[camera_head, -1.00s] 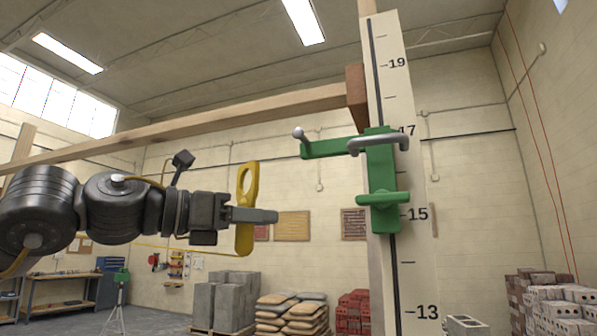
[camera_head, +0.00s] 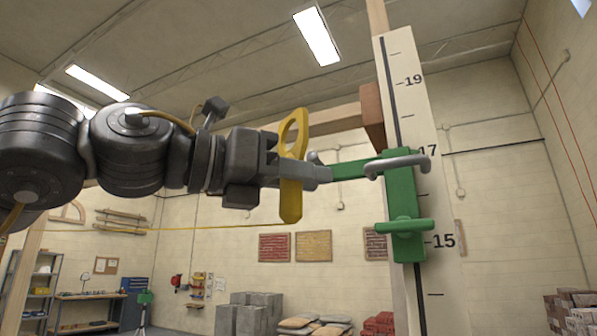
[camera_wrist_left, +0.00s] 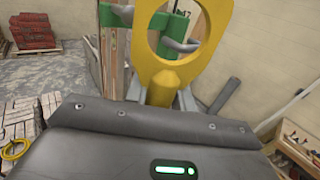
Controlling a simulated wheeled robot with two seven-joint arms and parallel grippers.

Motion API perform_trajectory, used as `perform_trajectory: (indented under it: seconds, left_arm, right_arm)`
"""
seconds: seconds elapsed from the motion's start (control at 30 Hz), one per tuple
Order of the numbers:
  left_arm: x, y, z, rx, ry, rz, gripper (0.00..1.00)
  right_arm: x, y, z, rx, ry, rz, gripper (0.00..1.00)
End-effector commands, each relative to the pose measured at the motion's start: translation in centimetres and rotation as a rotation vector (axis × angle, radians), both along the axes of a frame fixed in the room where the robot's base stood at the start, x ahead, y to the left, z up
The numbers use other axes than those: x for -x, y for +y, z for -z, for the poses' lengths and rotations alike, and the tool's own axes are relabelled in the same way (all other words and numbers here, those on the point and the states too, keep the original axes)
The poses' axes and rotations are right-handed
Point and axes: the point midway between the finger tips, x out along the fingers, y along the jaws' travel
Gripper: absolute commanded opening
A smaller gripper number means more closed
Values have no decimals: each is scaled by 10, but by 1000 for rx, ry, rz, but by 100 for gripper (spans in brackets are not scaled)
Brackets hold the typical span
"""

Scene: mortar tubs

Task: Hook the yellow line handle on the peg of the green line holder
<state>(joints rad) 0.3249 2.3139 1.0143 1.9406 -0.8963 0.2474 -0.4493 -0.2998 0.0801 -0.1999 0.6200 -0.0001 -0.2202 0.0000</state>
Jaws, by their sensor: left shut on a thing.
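My left gripper (camera_head: 312,174) is shut on the yellow line handle (camera_head: 291,205), which stands nearly upright with its ring at the top. The green line holder (camera_head: 401,195) is fixed to a numbered pole. Its green arm reaches left to a grey peg, whose tip (camera_head: 314,157) shows just behind the gripper and handle. I cannot tell whether the ring is around the peg. My right gripper is not in view.
The white numbered pole (camera_head: 415,95) stands upright at the right, with a wooden rail (camera_head: 335,120) and a brown block (camera_head: 372,115) behind it. A grey hooked rod (camera_head: 398,164) crosses the holder's front. Open room lies left of the pole, below my arm.

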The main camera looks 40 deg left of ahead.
Motion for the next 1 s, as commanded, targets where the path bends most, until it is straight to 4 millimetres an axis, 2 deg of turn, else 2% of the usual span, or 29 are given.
perform_trajectory:
  seconds: [1.0]
  left_arm:
    - [-62,22,4,2,2,1,1]
  right_arm:
    - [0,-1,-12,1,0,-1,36]
